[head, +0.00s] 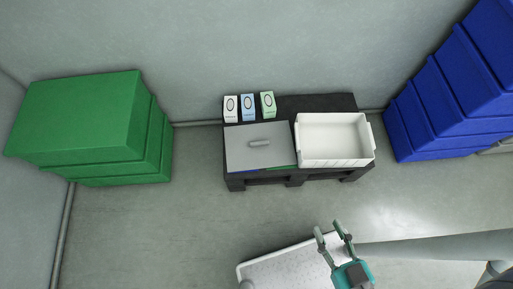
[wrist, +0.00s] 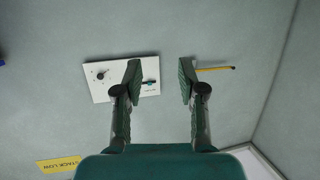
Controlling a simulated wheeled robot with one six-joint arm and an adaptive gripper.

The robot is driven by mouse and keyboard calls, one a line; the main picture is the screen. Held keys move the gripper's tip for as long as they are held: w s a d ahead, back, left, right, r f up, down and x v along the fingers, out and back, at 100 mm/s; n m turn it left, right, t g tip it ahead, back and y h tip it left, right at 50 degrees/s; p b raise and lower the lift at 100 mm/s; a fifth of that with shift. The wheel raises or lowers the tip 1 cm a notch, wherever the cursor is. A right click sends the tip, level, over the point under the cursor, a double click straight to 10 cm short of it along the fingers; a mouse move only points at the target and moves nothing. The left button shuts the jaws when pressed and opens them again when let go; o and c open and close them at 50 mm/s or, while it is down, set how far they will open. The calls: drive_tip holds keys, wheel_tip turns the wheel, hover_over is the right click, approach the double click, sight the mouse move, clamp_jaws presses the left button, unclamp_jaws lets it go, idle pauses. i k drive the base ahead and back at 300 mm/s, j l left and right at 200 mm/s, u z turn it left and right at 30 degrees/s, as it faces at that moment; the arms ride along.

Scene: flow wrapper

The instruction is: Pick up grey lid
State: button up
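The grey lid (head: 240,150) is a flat plate with a raised bar handle (head: 259,142). It lies on the left part of the black pallet-like stand in the head view. Strips of blue and green show under its front edge. My gripper (head: 328,228) is in the lower right of the head view, well in front of the stand and apart from the lid. Its two fingers are spread with nothing between them. In the wrist view my gripper (wrist: 160,72) is also open and empty, and the lid is not visible there.
A white open bin (head: 333,162) sits right of the lid. Three small boxes (head: 248,107) stand behind it. Green crates (head: 85,120) are stacked left, blue crates (head: 450,95) right. The wrist view shows a wall panel (wrist: 100,78) with a knob, and a yellow stick (wrist: 215,69).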

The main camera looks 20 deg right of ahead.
sight(265, 145)
drive_tip(key=i+j+z, duration=0.4)
drive_tip(key=i+j, duration=0.55)
